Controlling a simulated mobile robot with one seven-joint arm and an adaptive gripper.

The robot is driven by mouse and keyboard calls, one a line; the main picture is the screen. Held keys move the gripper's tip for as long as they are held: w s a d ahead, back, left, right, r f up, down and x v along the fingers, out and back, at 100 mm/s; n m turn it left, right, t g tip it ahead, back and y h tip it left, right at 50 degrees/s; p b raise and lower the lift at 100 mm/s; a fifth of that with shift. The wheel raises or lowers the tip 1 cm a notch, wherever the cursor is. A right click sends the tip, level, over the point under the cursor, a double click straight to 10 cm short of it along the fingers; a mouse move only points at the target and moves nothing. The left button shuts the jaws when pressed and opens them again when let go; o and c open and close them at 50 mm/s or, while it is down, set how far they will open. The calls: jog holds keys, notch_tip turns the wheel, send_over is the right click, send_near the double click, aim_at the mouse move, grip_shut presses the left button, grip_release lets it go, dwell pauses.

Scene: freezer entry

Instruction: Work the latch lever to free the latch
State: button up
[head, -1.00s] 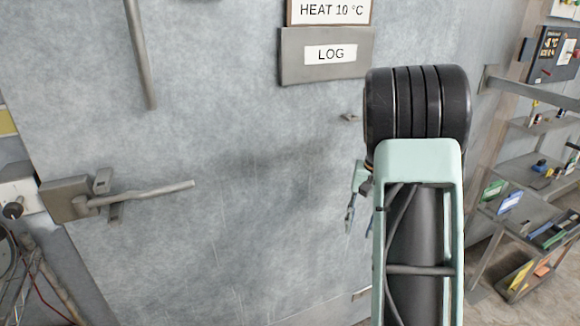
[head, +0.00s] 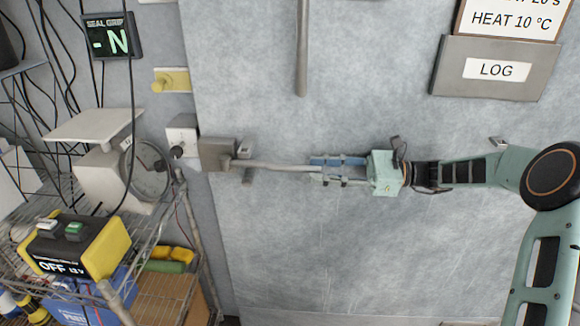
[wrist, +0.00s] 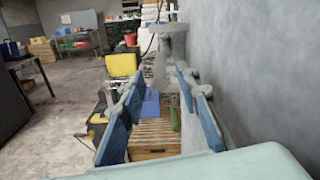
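The latch lever (head: 275,166) is a grey metal bar. It runs roughly level to the right from the latch body (head: 217,153) at the door's left edge. My gripper (head: 315,169) comes in from the right, its fingers pointing left along the lever, with the lever's free end at the fingertips. In the wrist view my gripper (wrist: 160,82) has its blue-padded fingers well apart. The lever (wrist: 160,72) shows foreshortened between and beyond the tips, below the latch body (wrist: 173,35). I cannot tell if either finger touches it.
The grey door (head: 400,260) fills the middle, close alongside my gripper. A vertical door handle (head: 301,50) is above the lever. A small box with a black knob (head: 183,140) sits left of the latch. A wire shelf (head: 150,245) with a scale (head: 115,175) stands further left.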

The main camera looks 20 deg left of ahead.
aim_at(280, 168)
jog(key=x, duration=0.8)
jog(key=shift+p, duration=0.4)
grip_shut()
